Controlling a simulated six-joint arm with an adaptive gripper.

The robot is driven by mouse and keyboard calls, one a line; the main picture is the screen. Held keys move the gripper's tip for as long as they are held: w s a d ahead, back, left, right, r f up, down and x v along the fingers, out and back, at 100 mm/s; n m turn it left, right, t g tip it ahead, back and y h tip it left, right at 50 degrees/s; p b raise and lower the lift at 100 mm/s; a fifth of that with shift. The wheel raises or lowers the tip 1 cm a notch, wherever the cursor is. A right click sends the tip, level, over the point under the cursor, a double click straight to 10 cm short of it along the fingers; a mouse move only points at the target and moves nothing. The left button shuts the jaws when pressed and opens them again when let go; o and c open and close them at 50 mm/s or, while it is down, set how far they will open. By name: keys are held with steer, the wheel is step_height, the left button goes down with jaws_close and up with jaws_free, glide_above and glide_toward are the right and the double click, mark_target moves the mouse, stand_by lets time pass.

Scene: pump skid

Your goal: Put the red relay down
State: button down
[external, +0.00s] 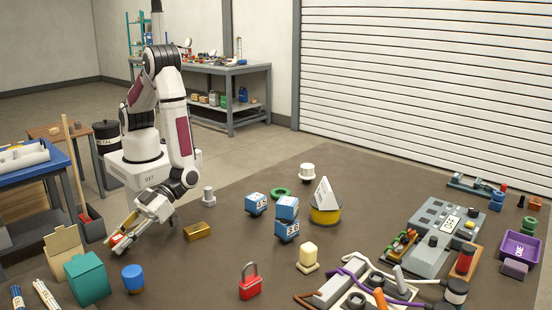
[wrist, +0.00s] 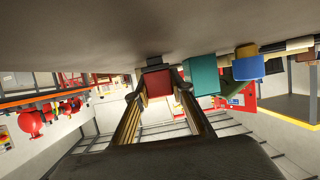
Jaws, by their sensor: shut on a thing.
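My gripper (external: 121,241) reaches down at the left side of the dark work surface and is shut on the red relay (external: 116,239). Only a small part of the relay shows between the fingers in the external view. In the wrist view the red relay (wrist: 158,82) sits between the two fingertips of my gripper (wrist: 157,90). The picture there is upside down, with the surface along the top. The relay is close to the surface, but I cannot tell whether it touches it.
A teal box (external: 86,279) and a blue cylinder (external: 133,278) stand just in front of my gripper. A tan box (external: 64,246) stands to its left. A gold block (external: 199,231) lies to the right. Some bare surface lies between the gold block and the red padlock (external: 250,286).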

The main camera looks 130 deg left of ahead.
mark_target(117, 238)
steer(key=shift+r, duration=0.15)
steer(key=shift+r, duration=4.85)
